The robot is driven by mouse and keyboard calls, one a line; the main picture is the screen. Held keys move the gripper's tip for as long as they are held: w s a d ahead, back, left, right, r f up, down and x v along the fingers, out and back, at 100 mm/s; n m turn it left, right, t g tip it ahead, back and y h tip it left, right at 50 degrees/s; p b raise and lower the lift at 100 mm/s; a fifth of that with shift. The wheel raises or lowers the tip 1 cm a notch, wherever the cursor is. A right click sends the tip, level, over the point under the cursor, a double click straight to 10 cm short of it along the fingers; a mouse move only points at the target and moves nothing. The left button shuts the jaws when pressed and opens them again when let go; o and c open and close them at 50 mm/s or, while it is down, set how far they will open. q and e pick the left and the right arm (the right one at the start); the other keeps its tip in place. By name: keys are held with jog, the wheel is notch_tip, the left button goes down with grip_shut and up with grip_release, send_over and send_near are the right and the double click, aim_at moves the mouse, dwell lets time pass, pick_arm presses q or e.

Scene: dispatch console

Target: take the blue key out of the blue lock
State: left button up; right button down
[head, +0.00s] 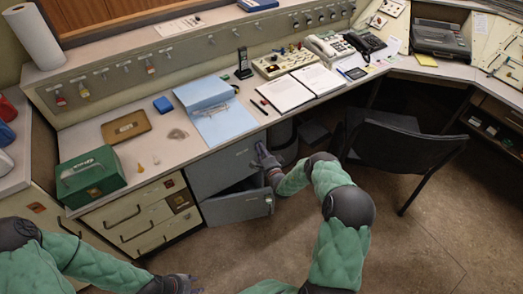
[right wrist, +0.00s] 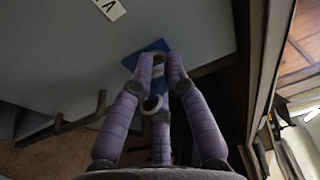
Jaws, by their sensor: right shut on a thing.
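In the right wrist view, the blue lock (right wrist: 145,50) shows as a blue plate on a grey cabinet front, with a small pale label on it. My right gripper (right wrist: 160,62) has its purple fingers closed together in front of this plate. The fingers are shut on the blue key, which they mostly hide; I cannot tell how deep it sits in the lock. In the head view my right gripper (head: 264,156) is at the right edge of the grey cabinet under the desk. My left gripper (head: 182,284) is low at the bottom edge, away from the cabinet; its fingers are unclear.
The grey cabinet (head: 222,172) has a lower drawer (head: 235,208) standing out below my right gripper. A black chair (head: 392,155) stands to the right. The desk holds a green box (head: 90,178), a blue folder (head: 215,120) and an open binder (head: 285,93). Floor in front is clear.

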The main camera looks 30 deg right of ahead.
jog(key=shift+s+a+f+p, duration=0.15)
jog(key=shift+s+f+p, duration=0.15)
jog(key=shift+s+f, duration=0.4)
dwell(0.5)
jog(key=shift+s+r+p, duration=0.15)
jog(key=shift+s+p, duration=0.15)
jog(key=shift+s, duration=0.3)
dwell(0.4)
jog(key=shift+w+d+r, duration=0.15)
jog(key=shift+d+r, duration=0.05)
jog(key=shift+r, duration=0.05)
jog(key=shift+s+r, duration=0.1)
jog(key=shift+s, duration=0.25)
jog(key=s+p, duration=0.1)
jog(key=s, duration=0.1)
jog(key=s+p, duration=0.1)
jog(key=s, duration=0.3)
jog(key=shift+d+p, duration=0.3)
jog(key=shift+p, duration=0.1)
dwell(0.4)
